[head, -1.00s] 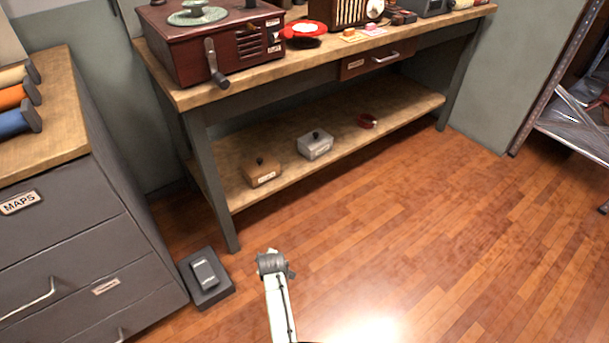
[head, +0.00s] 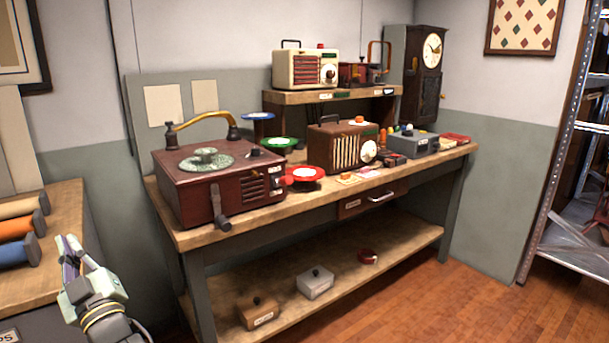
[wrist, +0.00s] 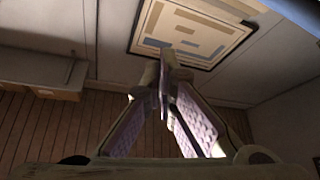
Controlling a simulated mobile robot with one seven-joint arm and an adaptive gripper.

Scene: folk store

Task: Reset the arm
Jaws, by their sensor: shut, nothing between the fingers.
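My gripper (head: 72,250) shows at the lower left of the head view, pointing up, with its fingers together. It is beside the map cabinet's wooden top (head: 62,205) and left of the workbench (head: 215,240). In the wrist view its fingers (wrist: 166,75) meet at the tips with nothing between them. Behind them are a wall and a framed picture (wrist: 190,30).
The workbench holds a record player (head: 215,185), a brown radio (head: 340,148) and a clock (head: 424,75). Its lower shelf bears small boxes (head: 314,284). Coloured rolls (head: 18,225) lie on the cabinet. A metal shelf rack (head: 565,170) stands at right. Wooden floor is open at lower right.

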